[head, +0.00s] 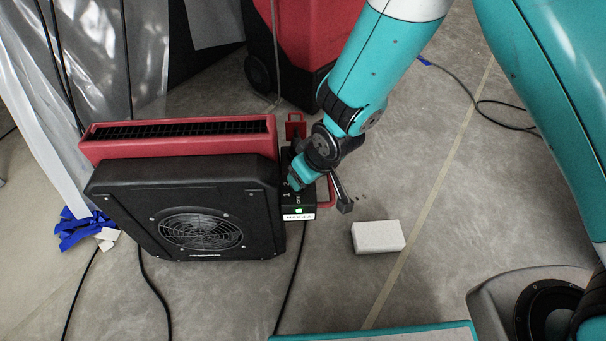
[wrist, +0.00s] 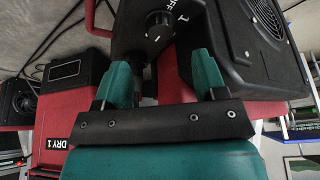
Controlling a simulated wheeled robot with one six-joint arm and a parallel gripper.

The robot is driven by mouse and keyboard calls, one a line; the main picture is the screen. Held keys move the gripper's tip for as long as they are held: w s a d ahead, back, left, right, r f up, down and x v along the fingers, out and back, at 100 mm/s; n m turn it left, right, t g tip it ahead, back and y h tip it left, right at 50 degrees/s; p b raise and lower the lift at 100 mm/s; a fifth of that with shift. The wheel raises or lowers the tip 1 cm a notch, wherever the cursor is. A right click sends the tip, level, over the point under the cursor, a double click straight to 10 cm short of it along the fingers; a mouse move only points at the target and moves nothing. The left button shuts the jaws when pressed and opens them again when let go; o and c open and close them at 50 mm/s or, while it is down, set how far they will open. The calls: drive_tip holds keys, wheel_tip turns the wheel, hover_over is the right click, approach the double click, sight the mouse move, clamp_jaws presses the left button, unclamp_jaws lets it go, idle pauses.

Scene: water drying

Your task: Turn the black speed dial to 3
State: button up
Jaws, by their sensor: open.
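The black speed dial (wrist: 159,25) shows in the wrist view at the upper middle, on the black control panel (wrist: 137,42) of the blower. It has a pale pointer mark. The labels "1" and "OFF" are printed on the panel to its right. My gripper (wrist: 164,68) is open, with its teal fingers apart and the dial ahead between them. I cannot tell whether a finger touches the dial. In the head view my gripper (head: 297,180) is over the control box (head: 299,197) on the blower's right side. There it hides the dial.
The red and black blower (head: 140,215) stands on the concrete floor. A white block (head: 378,237) lies to its right. Another red machine (head: 300,45) stands behind. Cables cross the floor, and plastic sheeting (head: 110,50) hangs at the left. The floor right of the blower is mostly clear.

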drive_tip(key=p+v, duration=0.2)
drive_tip(key=v, duration=0.8)
drive_tip(key=shift+p, duration=0.4)
drive_tip(key=shift+d, duration=0.1)
drive_tip(key=s+d+r+g+y+p, duration=0.15)
drive_tip(key=s+d+r, duration=0.35)
drive_tip(key=s+r, duration=0.5)
drive_tip(key=s+d+r+g, duration=0.2)
drive_tip(key=s+d+r, duration=0.35)
drive_tip(key=r, duration=0.75)
wheel_tip(320, 180, up, 30)
drive_tip(key=a+p, duration=0.1)
drive_tip(key=p, duration=2.9)
drive_tip(key=shift+s+a+m, duration=0.15)
drive_tip(key=shift+s+m, duration=0.15)
drive_tip(key=shift+s, duration=0.1)
drive_tip(key=shift+r, duration=0.1)
